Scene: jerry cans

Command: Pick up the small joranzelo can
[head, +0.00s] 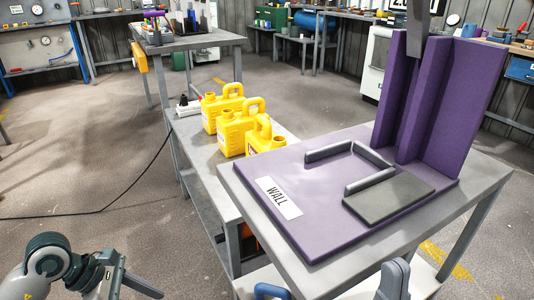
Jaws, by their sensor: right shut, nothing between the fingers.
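Three yellow jerry cans stand in a row on a grey bench. The far can (221,108) and the middle can (236,130) show most of their bodies. The near can (259,141) is partly hidden by the purple-topped table. Their labels are too small to read, so I cannot tell which is the small joranzelo can.
A purple board (310,230) marked WALL lies on the near table, with grey bars, a dark pad (388,197) and a tall purple upright (440,100). A black cable (95,212) crosses the floor. The floor left of the bench is otherwise open. Workbenches line the back.

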